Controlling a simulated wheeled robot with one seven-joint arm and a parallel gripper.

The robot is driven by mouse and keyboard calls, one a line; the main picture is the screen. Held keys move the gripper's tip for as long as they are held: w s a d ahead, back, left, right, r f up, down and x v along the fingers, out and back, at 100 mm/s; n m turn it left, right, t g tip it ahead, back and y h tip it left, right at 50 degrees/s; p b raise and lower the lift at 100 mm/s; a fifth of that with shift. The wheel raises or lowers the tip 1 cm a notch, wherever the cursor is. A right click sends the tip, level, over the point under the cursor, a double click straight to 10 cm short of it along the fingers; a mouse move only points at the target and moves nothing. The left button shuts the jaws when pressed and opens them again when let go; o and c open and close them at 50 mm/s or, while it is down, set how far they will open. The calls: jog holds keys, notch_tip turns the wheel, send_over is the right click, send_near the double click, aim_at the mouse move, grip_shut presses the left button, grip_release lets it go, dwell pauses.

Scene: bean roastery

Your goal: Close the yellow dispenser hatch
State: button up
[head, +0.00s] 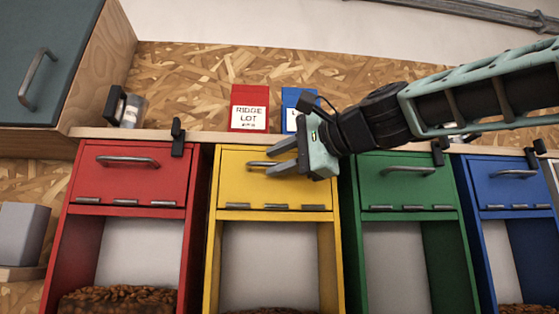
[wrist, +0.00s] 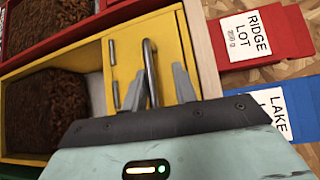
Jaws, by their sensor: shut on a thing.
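The yellow dispenser hatch (head: 235,185) is a panel at the top of the yellow dispenser, with a grey bar handle and hinges along its lower edge. It looks about flush with the dispenser front, in line with the neighbouring hatches. In the wrist view the hatch (wrist: 128,62) lies under my fingers. My gripper (head: 284,158) is at the handle, coming in from the right. In the wrist view my gripper (wrist: 163,88) has its fingers on either side of the handle (wrist: 150,62), shut on it. My gripper hides the hatch's upper right part in the head view.
A red dispenser (head: 85,180) stands to the left; green (head: 375,185) and blue (head: 490,190) ones stand to the right. A red bag (head: 249,96) and a blue bag (head: 291,98) stand on the shelf above. A black latch (head: 177,137) sits left of the yellow hatch.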

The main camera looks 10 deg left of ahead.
jog(key=shift+d+r, duration=0.2)
jog(key=shift+r, duration=0.1)
jog(key=b+v, duration=0.7)
jog(key=v, duration=1)
jog(key=shift+f, duration=0.15)
jog(key=shift+s+f, duration=0.1)
